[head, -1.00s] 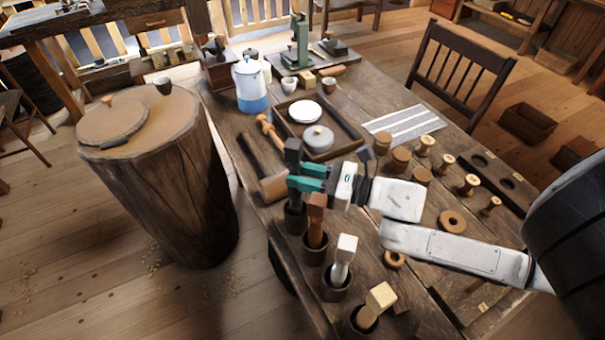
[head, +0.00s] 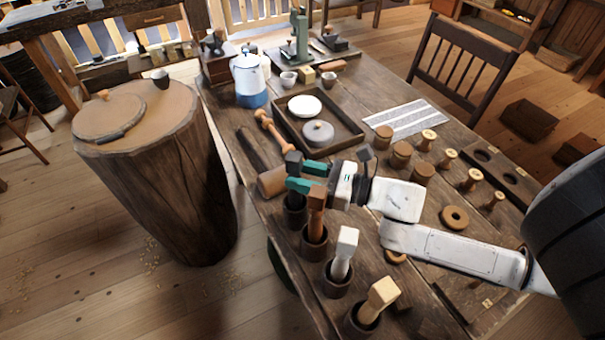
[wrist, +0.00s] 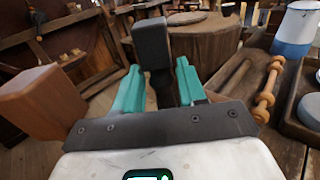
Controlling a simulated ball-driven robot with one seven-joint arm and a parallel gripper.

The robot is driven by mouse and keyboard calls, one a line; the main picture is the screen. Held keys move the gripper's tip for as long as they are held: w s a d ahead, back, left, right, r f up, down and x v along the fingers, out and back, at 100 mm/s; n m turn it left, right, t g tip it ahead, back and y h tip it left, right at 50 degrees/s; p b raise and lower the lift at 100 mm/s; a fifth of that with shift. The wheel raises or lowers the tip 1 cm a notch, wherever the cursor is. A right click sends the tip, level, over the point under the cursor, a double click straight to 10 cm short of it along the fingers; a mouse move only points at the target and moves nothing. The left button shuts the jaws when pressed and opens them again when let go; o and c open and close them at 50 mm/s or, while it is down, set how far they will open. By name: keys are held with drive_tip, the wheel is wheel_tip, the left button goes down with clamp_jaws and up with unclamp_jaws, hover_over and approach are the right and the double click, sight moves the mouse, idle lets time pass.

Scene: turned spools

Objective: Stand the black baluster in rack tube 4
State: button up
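The black baluster (head: 293,163) stands roughly upright with its lower end in the farthest dark rack tube (head: 295,215) of the row along the table's near edge. My gripper (head: 308,176) is around it from the right, its teal fingers on either side just below the square black head. In the wrist view the black baluster (wrist: 152,45) shows between the spread fingers (wrist: 160,85); they look open, with only narrow gaps beside its stem. The tube numbers cannot be read. The baluster's foot is hidden inside the tube.
A brown baluster (head: 316,200), a white one (head: 346,243) and a pale wooden one (head: 378,298) stand in the nearer tubes. A mallet (head: 272,182) and a turned spindle (head: 270,128) lie behind. A tray (head: 352,136) and several spools stand further right.

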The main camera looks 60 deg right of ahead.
drive_tip(key=o, duration=0.3)
drive_tip(key=s+d+b, duration=0.2)
drive_tip(key=s, duration=0.8)
drive_tip(key=shift+s, duration=0.3)
idle(0.6)
